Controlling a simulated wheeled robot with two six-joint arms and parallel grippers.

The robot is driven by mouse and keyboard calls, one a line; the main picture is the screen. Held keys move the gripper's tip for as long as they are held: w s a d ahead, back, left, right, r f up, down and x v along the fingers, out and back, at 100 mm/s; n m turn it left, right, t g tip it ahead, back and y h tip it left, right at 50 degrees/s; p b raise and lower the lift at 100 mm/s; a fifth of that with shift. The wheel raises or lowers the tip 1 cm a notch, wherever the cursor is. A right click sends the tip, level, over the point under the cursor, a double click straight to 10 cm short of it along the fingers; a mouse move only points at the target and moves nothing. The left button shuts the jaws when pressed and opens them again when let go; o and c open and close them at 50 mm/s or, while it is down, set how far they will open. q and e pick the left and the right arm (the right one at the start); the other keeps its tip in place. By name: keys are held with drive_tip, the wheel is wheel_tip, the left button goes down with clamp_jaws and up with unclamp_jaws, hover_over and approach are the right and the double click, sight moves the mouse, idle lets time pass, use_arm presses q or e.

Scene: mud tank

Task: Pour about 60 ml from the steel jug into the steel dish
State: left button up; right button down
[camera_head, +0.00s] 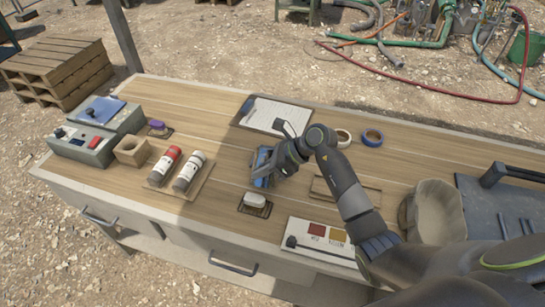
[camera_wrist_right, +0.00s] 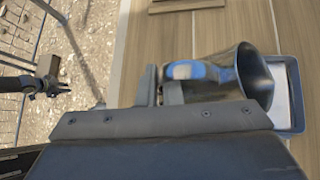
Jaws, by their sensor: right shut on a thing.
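The steel jug (camera_wrist_right: 212,72) is shiny, with blue reflections. My right gripper (camera_wrist_right: 160,85) is shut on it. Its long side faces the right wrist camera and its mouth opens to the right, so the jug looks tilted. A rectangular tray with a pale inside and blue-grey rim, apparently the steel dish (camera_wrist_right: 301,128), lies by the mouth, partly hidden. No liquid stream shows. In the head view my right gripper (camera_head: 275,165) covers much of a blue-grey shape; jug and dish cannot be separated there. My left gripper seems to show in the right wrist view (camera_wrist_right: 45,85), over gravel.
Two cylinders (camera_head: 179,169) lie on a wooden tray to the left. A clipboard (camera_head: 276,116), tape rolls (camera_head: 372,138) and a chart (camera_head: 318,238) lie around. Bare wood shows behind the cylinders.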

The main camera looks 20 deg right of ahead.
drive_tip(key=shift+s+a+f+n+t+h+b, duration=0.35)
drive_tip(key=shift+f+t+b, duration=0.2)
drive_tip(key=shift+b, duration=0.55)
drive_tip(key=shift+s+r+n, duration=0.25)
drive_tip(key=shift+s, duration=0.05)
drive_tip(key=shift+s+a+r+t+b, duration=0.1)
drive_tip(key=shift+s+a+t+b, duration=0.2)
drive_tip(key=shift+s+t+b, duration=0.15)
drive_tip(key=shift+s+a+f+n+t+h+b, duration=0.35)
drive_tip(key=shift+s+n+t+b, duration=0.25)
drive_tip(key=shift+b, duration=0.95)
drive_tip(key=shift+s+a+f+n+t+h+b, duration=0.2)
drive_tip(key=shift+s+n+t+h+b, duration=0.4)
drive_tip(key=shift+b, duration=0.9)
drive_tip(key=shift+s+a+f+n+t+h+b, duration=0.3)
drive_tip(key=shift+t+b, duration=0.5)
drive_tip(key=shift+b, duration=0.75)
